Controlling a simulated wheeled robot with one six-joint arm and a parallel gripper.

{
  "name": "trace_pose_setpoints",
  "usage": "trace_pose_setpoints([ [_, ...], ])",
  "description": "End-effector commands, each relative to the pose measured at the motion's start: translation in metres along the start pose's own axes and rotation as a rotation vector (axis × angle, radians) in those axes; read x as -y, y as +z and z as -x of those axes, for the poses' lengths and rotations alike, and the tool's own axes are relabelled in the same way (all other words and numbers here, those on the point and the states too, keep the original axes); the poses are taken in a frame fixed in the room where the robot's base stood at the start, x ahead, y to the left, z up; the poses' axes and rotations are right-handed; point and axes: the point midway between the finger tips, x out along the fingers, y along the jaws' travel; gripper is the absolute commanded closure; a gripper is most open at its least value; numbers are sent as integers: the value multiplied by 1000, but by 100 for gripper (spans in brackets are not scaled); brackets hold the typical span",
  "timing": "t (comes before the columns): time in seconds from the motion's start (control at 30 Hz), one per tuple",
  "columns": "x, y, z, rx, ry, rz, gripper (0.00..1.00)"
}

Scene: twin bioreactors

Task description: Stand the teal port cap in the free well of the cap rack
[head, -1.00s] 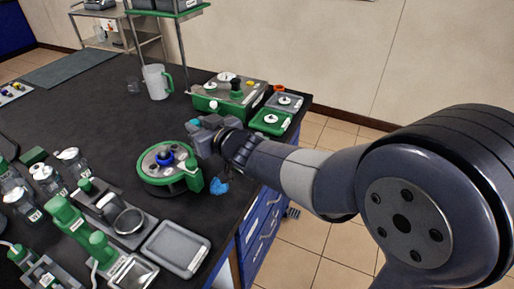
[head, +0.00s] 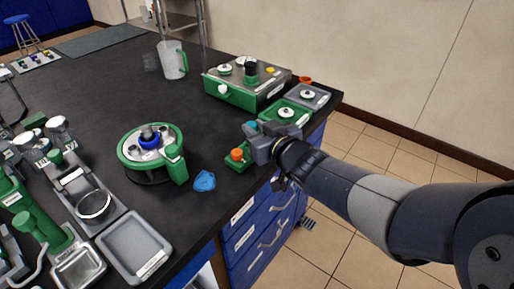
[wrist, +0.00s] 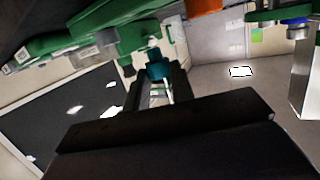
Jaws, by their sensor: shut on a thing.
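The teal port cap (head: 252,125) shows at the tip of my gripper (head: 255,136), which is shut on it above the bench near its right edge. In the wrist view the teal cap (wrist: 159,69) sits between the fingers. A small green block with an orange cap (head: 237,155) lies just left of and below my gripper. It looks like the cap rack (head: 233,166), with part of it hidden behind the gripper. I cannot see a free well. In the wrist view an orange piece (wrist: 205,5) shows at the top edge.
A round green device with a blue ring (head: 150,143) and a crumpled blue piece (head: 204,181) lie to the left. A green-grey box (head: 235,94) and a green tray (head: 270,113) stand behind the gripper.

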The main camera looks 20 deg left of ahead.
Motion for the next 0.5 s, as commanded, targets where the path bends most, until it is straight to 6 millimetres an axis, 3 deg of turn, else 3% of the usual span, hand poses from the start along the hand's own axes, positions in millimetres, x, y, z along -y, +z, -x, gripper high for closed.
trace_pose_setpoints([
  [0.2,0,39,-8,5,0,-2,98],
  [0.5,0,45,-9,1,1,0,98],
])
